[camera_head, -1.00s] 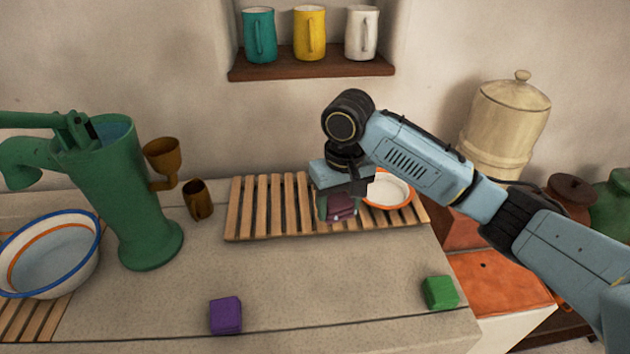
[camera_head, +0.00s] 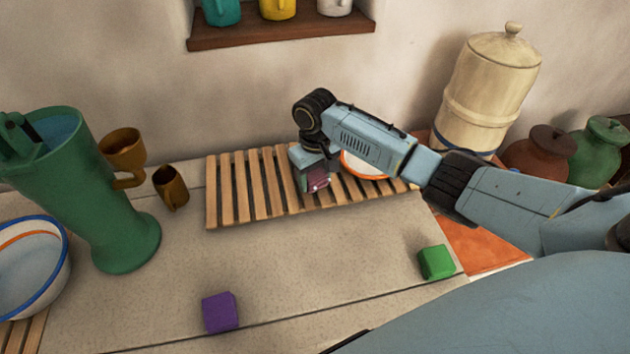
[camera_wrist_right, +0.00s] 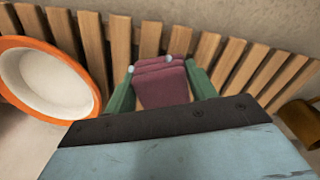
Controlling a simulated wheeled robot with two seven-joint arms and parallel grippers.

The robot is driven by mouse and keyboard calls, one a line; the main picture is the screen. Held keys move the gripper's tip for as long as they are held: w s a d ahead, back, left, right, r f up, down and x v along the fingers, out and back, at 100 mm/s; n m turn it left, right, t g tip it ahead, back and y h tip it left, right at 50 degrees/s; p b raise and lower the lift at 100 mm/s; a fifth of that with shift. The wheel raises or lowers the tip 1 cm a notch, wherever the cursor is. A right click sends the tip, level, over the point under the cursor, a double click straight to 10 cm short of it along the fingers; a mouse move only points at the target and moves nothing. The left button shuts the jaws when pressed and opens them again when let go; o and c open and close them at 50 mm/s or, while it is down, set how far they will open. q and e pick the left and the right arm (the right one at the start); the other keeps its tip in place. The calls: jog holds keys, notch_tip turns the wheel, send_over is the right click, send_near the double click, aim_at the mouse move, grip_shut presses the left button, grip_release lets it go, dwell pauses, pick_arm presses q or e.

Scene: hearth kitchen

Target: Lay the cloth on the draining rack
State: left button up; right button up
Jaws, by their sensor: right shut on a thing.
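The cloth (camera_head: 317,178) is a small folded maroon piece, held at the draining rack. My right gripper (camera_head: 314,188) is shut on it, and its green fingers sit on either side of the cloth (camera_wrist_right: 162,82) in the right wrist view. The draining rack (camera_head: 240,190) is a set of pale wooden slats on the stone counter against the wall; it also fills the back of the right wrist view (camera_wrist_right: 230,62). The cloth is over the slats; I cannot tell whether it touches them. My left gripper is not in view.
An orange-rimmed white dish (camera_head: 352,166) stands on the rack's right part, partly behind my arm. A brown cup (camera_head: 171,188) and green pump (camera_head: 85,190) stand left of the rack. A purple cube (camera_head: 220,312) and green cube (camera_head: 436,262) lie on the front counter.

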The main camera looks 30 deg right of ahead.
aim_at(315, 175)
jog(key=shift+f, duration=1.15)
jog(key=o, duration=1)
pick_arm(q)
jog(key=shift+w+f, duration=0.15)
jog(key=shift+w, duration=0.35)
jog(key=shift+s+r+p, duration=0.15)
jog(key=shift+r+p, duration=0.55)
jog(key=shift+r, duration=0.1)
pick_arm(e)
notch_tip(315, 175, up, 12)
jog(key=shift+r, duration=0.2)
jog(key=shift+f, duration=0.1)
